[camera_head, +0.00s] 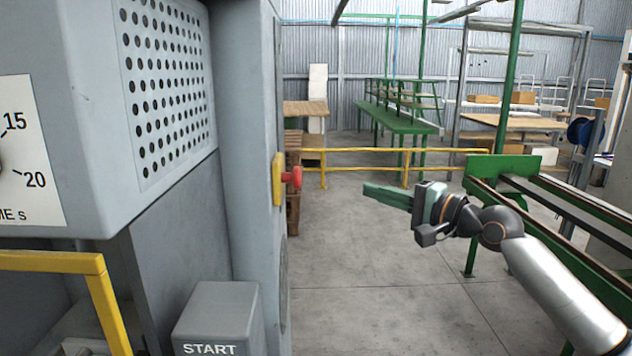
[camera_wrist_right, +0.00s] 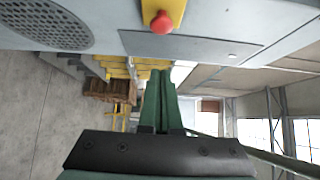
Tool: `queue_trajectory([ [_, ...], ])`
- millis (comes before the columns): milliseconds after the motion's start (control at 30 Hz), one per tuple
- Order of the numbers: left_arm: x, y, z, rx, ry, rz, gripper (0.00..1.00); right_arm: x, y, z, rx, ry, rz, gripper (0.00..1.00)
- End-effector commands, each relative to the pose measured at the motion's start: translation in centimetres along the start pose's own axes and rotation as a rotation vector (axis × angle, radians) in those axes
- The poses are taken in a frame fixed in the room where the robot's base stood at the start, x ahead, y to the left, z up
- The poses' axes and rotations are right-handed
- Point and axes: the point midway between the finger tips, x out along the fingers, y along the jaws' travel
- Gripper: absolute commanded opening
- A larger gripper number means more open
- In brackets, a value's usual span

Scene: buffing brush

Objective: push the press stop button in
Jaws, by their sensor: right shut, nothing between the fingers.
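The press stop button is a red mushroom button (camera_head: 292,177) on a yellow backing plate (camera_head: 278,180), on the right side of the grey press column. In the right wrist view the red button (camera_wrist_right: 162,22) is at the top centre, beyond the fingertips. My right gripper (camera_head: 368,191) has green fingers that are shut and empty. It points left towards the button, with a clear gap between the tips and the button. The right wrist view shows the fingers (camera_wrist_right: 160,76) close together. My left gripper is not in view.
The grey press (camera_head: 250,130) fills the left side, with a START box (camera_head: 218,310) low in front and a yellow guard bar (camera_head: 60,262). A green rail frame (camera_head: 560,200) stands at right. A yellow railing (camera_head: 375,150) and green bench (camera_head: 400,118) are behind. The floor between is clear.

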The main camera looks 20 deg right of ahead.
Motion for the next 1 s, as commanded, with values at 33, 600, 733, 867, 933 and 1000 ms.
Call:
queue_trajectory([
  [33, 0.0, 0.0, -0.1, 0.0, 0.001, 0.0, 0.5, 0.1, 0.0, 0.0, 0.0, 0.0, 0.0, 0.0],
  [600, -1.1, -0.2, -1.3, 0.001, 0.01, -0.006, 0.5, 8.8, -0.2, 0.1, 0.001, -0.001, -0.002, 0.0],
  [733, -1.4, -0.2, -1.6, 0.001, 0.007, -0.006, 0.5, 10.7, -0.2, 0.6, -0.002, -0.003, 0.001, 0.0],
  [867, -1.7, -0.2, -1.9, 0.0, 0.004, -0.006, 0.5, 11.9, -0.1, 1.9, -0.003, -0.002, 0.001, 0.0],
  [933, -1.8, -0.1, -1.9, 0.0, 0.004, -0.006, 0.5, 12.4, -0.1, 2.4, -0.003, -0.001, 0.0, 0.0],
  [1000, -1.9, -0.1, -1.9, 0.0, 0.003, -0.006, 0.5, 12.7, 0.0, 2.6, -0.002, 0.0, 0.0, 0.0],
])
